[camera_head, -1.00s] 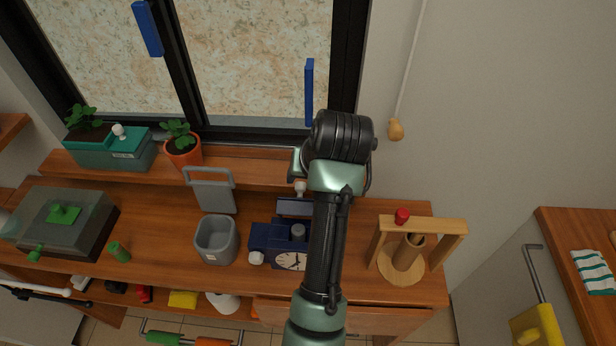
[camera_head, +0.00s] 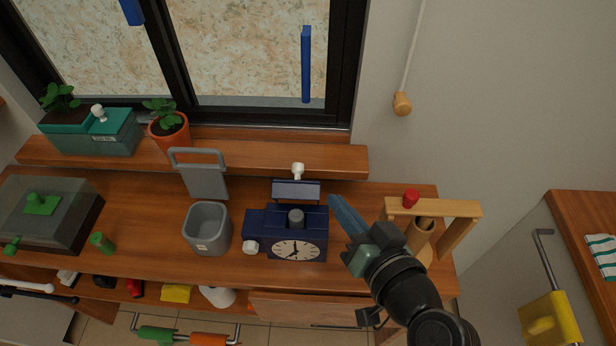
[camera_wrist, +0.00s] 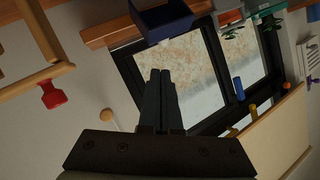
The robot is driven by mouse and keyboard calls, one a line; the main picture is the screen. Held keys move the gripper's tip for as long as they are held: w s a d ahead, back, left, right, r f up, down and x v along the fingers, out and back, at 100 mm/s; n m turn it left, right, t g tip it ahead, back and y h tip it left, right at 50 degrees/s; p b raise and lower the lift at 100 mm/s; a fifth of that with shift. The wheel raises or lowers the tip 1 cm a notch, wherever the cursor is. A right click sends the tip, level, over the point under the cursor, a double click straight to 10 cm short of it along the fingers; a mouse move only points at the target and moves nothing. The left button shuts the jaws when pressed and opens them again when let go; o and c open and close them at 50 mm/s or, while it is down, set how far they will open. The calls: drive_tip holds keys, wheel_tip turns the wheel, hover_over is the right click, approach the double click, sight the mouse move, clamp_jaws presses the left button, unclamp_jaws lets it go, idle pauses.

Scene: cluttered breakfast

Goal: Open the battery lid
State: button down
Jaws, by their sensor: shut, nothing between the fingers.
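A navy clock (camera_head: 297,232) with a pale round dial stands on the wooden counter. In the wrist view my shut fingers (camera_wrist: 161,75) point toward a dark blue box (camera_wrist: 160,20), likely the clock.
A wooden stand (camera_head: 432,207) with a red knob (camera_head: 411,198) is close to my arm's right. A grey bin (camera_head: 207,230) with a raised lid is left of the clock. A shelf (camera_head: 250,157) and window (camera_head: 262,60) are behind.

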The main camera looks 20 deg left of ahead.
drive_tip(key=s+d+t, duration=0.1)
drive_tip(key=p, duration=0.3)
hover_over(298, 184)
drive_tip(key=d, duration=0.4)
drive_tip(key=shift+m, duration=0.3)
drive_tip(key=shift+w+a+f+p, duration=0.1)
drive_tip(key=shift+w+a+f, duration=0.2)
drive_tip(key=shift+f, duration=0.35)
drive_tip(key=shift+w+a+f+p, duration=0.1)
drive_tip(key=shift+w+a+f, duration=0.05)
drive_tip(key=shift+a+f, duration=0.4)
drive_tip(key=shift+w+a+f+p, duration=0.1)
drive_tip(key=shift+w+a+f, duration=0.15)
drive_tip(key=shift+f, duration=0.5)
drive_tip(key=shift+r+p, duration=0.15)
drive_tip(key=shift+p, duration=0.3)
drive_tip(key=shift+w+a+p, duration=0.1)
drive_tip(key=shift+w+p, duration=0.15)
drive_tip(key=shift+p, duration=0.15)
